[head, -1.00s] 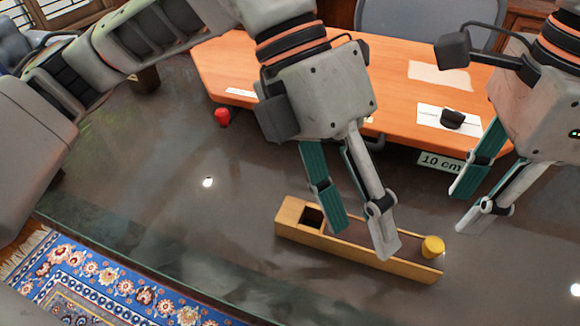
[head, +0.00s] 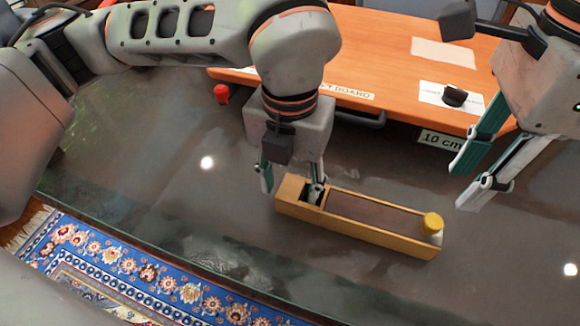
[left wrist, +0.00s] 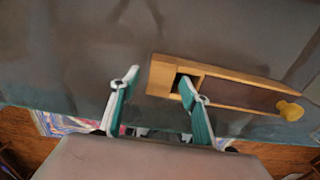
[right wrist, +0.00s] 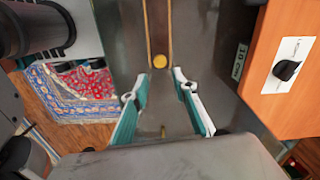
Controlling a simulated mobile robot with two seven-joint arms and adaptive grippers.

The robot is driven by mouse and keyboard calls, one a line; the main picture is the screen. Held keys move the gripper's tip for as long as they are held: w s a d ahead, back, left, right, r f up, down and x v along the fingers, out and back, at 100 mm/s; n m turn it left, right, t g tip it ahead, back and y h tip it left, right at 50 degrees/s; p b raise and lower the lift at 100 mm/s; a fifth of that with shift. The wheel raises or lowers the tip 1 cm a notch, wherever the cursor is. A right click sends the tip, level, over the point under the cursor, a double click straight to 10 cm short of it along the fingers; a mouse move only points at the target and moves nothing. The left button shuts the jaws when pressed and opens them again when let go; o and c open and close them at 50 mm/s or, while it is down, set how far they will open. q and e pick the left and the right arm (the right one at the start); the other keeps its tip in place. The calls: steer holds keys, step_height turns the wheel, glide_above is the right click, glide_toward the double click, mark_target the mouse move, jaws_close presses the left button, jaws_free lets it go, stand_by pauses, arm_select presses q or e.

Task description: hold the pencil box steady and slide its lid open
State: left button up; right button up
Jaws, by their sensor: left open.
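The pencil box (head: 354,226) is a long, light wooden box lying on the dark table. Its brown lid (head: 375,213) has a yellow knob (head: 432,223) at the right end. A dark opening shows at the left end, beside a solid end block (head: 290,190). My left gripper (head: 292,190) is open over that end, one finger outside the block, the other at the opening. In the left wrist view the fingers straddle the block (left wrist: 162,75); contact is unclear. My right gripper (head: 462,188) is open and empty, right of the knob. The right wrist view shows the knob (right wrist: 159,61) ahead, between its fingers.
An orange board (head: 390,60) with a black item (head: 455,95) on a white card lies behind the box. A "10 cm" label (head: 440,142) and a red object (head: 222,94) are near its edge. Bare table surrounds the box; a patterned rug is below the table edge.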

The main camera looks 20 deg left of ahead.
arm_select(q)
steer(key=shift+f, duration=0.8)
jaws_close()
arm_select(e)
steer(key=shift+o, duration=1.3)
